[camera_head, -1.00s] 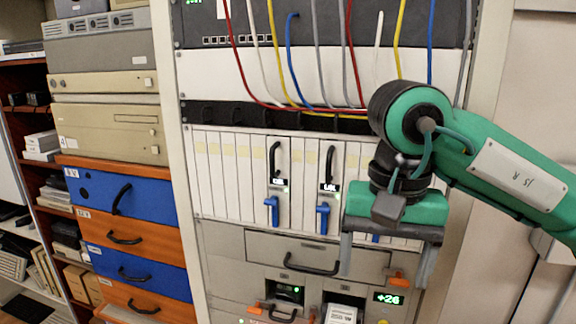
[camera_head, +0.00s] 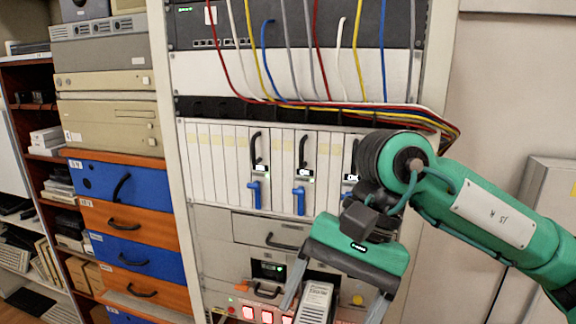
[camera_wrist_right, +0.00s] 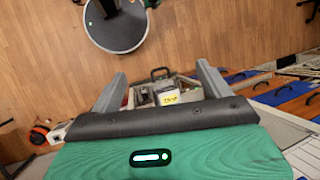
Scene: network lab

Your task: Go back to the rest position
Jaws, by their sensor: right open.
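My right gripper (camera_head: 335,298) hangs from the green arm on the right of the head view, in front of the lower part of the equipment rack (camera_head: 260,72). Its two grey fingers point down and are wide apart. A pale box-shaped unit (camera_head: 315,302) shows between the fingers in the picture; the fingers do not appear to grip it. In the right wrist view the gripper (camera_wrist_right: 163,80) also shows spread fingers with nothing held between them. My left gripper is in neither view.
Upright modules with black handles and blue levers (camera_head: 254,190) sit mid-rack. Lit red buttons (camera_head: 267,316) are below. Blue and orange drawers (camera_head: 125,218) stand left. In the wrist view, a crate (camera_wrist_right: 187,96) with items stands beyond the fingers on the wooden floor (camera_wrist_right: 215,30).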

